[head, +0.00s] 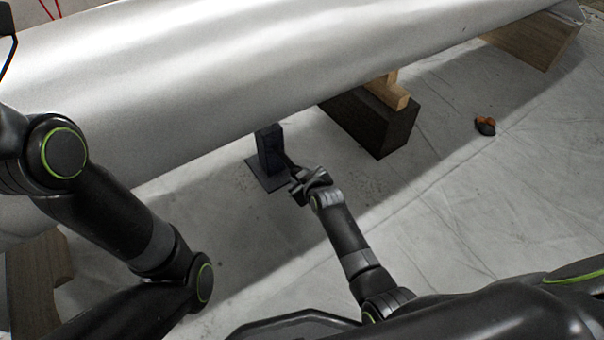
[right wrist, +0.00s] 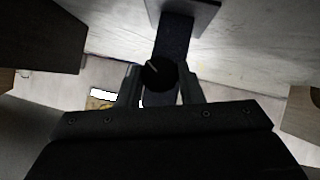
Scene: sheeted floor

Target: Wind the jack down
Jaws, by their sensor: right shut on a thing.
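The dark jack (head: 270,150) stands upright on its flat square base plate (head: 262,178), its top close under the big silvery body (head: 270,60). My right gripper (head: 303,184) is low beside the jack, on its near right side. In the right wrist view, its two fingers (right wrist: 159,88) are on either side of a dark round knob (right wrist: 157,72), in line with the jack's dark column (right wrist: 174,36). The gripper is shut on this knob. The knob's link to the jack is mostly hidden. My left arm shows at the left, but its gripper is out of view.
A dark block (head: 372,122) with a small wooden piece (head: 388,92) on it stands right of the jack. Wooden supports stand at far right (head: 532,40) and lower left (head: 32,285). A small brown-and-dark object (head: 485,125) lies on the sheeted floor.

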